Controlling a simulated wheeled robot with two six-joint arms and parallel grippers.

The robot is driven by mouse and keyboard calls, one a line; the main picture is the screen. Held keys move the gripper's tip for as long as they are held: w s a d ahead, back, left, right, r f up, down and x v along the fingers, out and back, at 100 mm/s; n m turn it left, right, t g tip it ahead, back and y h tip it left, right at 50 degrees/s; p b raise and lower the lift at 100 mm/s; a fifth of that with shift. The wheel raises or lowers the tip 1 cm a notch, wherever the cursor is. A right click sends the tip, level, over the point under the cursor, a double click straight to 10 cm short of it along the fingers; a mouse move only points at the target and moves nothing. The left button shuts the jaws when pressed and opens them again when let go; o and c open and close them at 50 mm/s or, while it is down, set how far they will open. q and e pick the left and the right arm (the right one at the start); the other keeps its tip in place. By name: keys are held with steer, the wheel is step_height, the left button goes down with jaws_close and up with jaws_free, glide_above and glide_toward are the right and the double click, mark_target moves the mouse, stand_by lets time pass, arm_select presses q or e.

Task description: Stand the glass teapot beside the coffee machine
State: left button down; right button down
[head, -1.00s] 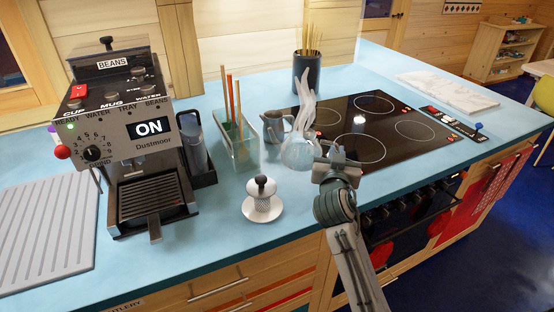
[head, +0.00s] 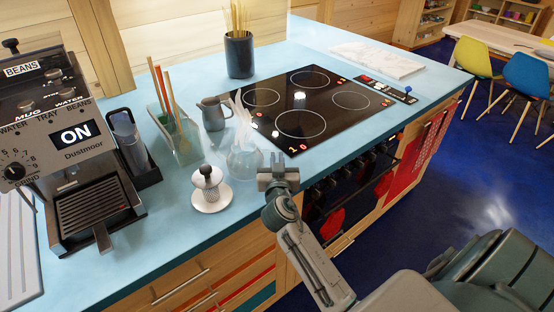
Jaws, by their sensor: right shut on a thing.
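The glass teapot (head: 245,164) is clear and round, with pale steam-like wisps above it. It is in the middle of the head view, near the hob's left front corner. My right gripper (head: 270,177) is at its right side, shut on it. The clear glass makes the exact grip hard to see, and I cannot tell whether its base touches the counter. The coffee machine (head: 85,185) stands at the left, lit "ON", partly cut off by the picture edge. My left gripper is not in view.
Behind are a grey jug (head: 213,113), a glass utensil box (head: 183,140) and a dark pot (head: 239,55). The black hob (head: 325,105) is right. Blue counter (head: 165,215) is bare before the saucer.

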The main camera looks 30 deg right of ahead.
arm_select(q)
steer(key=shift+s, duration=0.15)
arm_select(e)
steer(key=c, duration=1.6)
jaws_free()
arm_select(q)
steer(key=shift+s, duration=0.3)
arm_select(e)
steer(key=shift+o, duration=0.5)
steer(key=shift+s, duration=0.1)
